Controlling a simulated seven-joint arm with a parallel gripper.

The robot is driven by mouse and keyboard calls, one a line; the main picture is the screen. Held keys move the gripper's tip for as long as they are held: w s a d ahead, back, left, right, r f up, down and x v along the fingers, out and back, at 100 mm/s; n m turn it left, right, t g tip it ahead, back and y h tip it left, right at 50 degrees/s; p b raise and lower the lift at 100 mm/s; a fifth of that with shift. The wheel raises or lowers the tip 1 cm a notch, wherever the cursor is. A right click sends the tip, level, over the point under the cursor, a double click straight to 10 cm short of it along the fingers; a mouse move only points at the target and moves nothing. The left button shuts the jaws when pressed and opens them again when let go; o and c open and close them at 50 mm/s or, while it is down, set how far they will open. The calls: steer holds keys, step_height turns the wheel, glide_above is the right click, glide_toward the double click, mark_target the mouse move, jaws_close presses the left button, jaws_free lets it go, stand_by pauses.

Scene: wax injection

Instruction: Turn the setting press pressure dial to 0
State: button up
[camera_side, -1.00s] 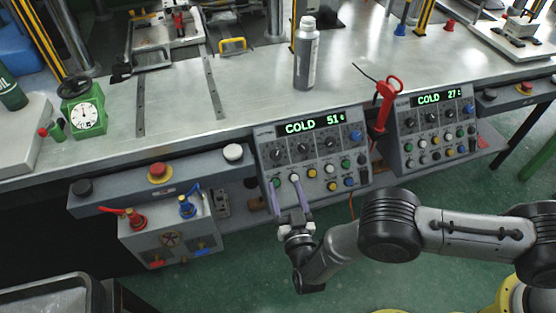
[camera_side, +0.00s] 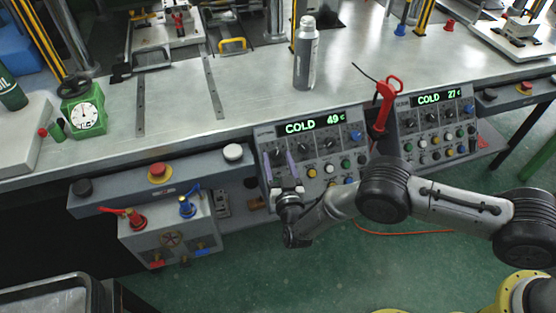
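The left control panel (camera_side: 315,138) is a grey sloped box with a green display reading COLD 49, a row of dark dials and coloured buttons below. My gripper (camera_side: 278,156) is at the panel's left side with two purple fingers apart. The fingertips lie on either side of the leftmost dial in the row; I cannot tell whether they touch it. The fingers and hand cover buttons at the lower left. The labels are too small to read, so I cannot tell which dial is the pressure dial or what it is set to.
A second panel (camera_side: 433,125) reading COLD 27 stands to the right. A red tool (camera_side: 385,100) stands between the panels. A grey bottle (camera_side: 306,55) stands on the metal bench behind. A box with red and blue valves (camera_side: 168,232) is to the left.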

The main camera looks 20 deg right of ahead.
jaws_close()
steer(key=shift+n+y, duration=0.3)
steer(key=shift+n, duration=0.1)
